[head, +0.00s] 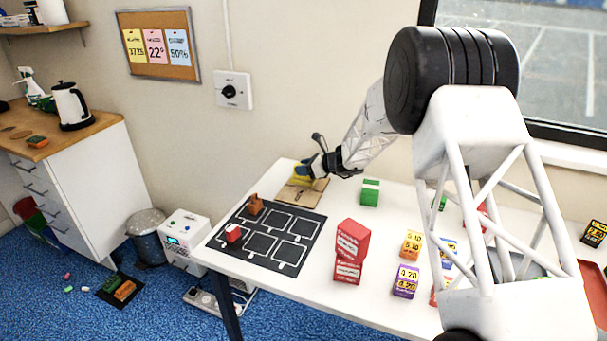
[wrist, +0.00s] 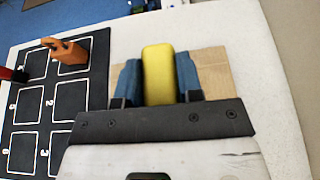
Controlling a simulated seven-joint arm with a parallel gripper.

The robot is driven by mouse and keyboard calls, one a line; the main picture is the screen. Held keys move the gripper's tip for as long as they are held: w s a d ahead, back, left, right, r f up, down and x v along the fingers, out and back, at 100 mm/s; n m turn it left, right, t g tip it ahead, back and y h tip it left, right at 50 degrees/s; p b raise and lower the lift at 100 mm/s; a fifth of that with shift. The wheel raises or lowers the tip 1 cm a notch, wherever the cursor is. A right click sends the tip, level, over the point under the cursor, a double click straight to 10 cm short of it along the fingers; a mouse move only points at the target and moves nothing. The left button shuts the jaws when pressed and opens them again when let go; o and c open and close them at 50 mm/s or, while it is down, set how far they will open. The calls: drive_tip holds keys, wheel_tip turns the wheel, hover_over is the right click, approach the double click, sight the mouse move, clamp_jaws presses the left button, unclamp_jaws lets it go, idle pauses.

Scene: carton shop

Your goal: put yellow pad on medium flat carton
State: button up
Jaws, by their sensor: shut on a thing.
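The yellow pad (wrist: 158,73) is between the two blue fingers of my gripper (wrist: 160,80) in the wrist view, and the gripper is shut on it. A flat brown carton (wrist: 213,72) lies on the white table beneath the pad and shows on both sides of the fingers. In the head view my gripper (head: 308,168) is at the far left part of the table, over the carton (head: 300,194), with the yellow pad (head: 301,177) at its fingers. I cannot tell whether the pad touches the carton.
A black mat with white outlined cells (head: 256,254) lies left of the carton, bearing an orange item (head: 255,204) and a red item (head: 233,233). A green block (head: 370,192) stands right of the carton. Red boxes (head: 349,252) are stacked nearer the front edge.

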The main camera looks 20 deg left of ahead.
drive_tip(key=shift+f, duration=1.15)
drive_tip(key=shift+f, duration=0.1)
drive_tip(key=o, duration=0.9)
drive_tip(key=shift+d, duration=0.15)
drive_tip(key=v, duration=1.1)
drive_tip(key=shift+d+r, duration=0.25)
drive_tip(key=shift+d, duration=0.1)
